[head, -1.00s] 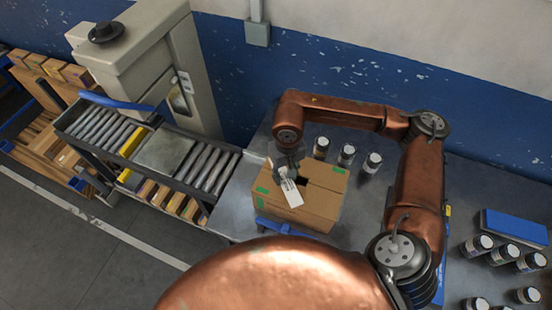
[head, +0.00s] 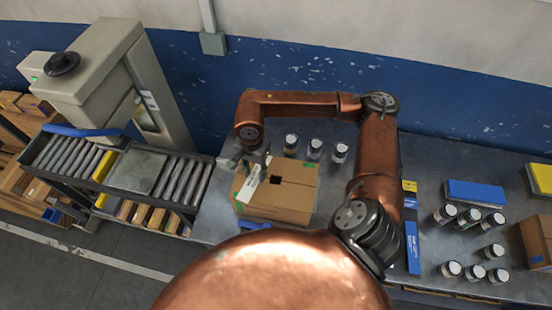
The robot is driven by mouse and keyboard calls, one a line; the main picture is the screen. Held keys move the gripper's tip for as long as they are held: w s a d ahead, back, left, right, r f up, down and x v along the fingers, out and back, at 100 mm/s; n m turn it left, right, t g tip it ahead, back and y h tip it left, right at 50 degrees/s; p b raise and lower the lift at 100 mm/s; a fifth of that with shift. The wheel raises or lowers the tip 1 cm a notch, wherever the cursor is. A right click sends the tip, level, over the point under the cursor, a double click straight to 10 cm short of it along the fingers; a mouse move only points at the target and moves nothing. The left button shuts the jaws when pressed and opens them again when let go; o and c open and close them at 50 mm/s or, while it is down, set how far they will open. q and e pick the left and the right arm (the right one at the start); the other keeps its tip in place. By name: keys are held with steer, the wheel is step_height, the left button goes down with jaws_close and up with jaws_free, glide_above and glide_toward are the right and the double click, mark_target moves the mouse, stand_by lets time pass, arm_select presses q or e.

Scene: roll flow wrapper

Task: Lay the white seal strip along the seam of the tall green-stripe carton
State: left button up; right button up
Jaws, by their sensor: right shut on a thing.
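The brown carton (head: 290,203) with green marks stands on the metal table, its top facing me, with a small dark opening near the middle of the top. My right gripper (head: 254,165) is over the carton's left part, its jaws shut on the white seal strip (head: 249,184). The strip slants down and left from the jaws over the left part of the top. I cannot tell whether it touches the cardboard. The gripper hides part of the carton's back left corner. My left gripper is out of view.
Several jars (head: 315,150) stand behind the carton. More jars (head: 468,217), a blue box (head: 474,193) and a brown box (head: 538,242) are at the right. A roller conveyor (head: 176,180) and a beige machine (head: 100,75) are at the left.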

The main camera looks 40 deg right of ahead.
steer(key=s+d+r+m+p, duration=0.3)
steer(key=d+m+p, duration=0.3)
steer(key=m, duration=1)
steer(key=shift+w+d+f+b, duration=0.1)
steer(key=shift+d+f+b, duration=0.05)
steer(key=shift+f+b, duration=1.15)
steer(key=shift+w+d+f+b, duration=0.15)
steer(key=shift+f+b, duration=0.7)
steer(key=shift+f, duration=0.85)
steer(key=shift+w+d+f+b, duration=0.1)
steer(key=shift+d+f+b, duration=0.05)
steer(key=shift+f+b, duration=1.15)
steer(key=shift+s+f, duration=0.1)
steer(key=shift+f, duration=0.05)
steer(key=shift+f+b, duration=0.3)
steer(key=shift+b, duration=0.15)
steer(key=o, duration=0.8)
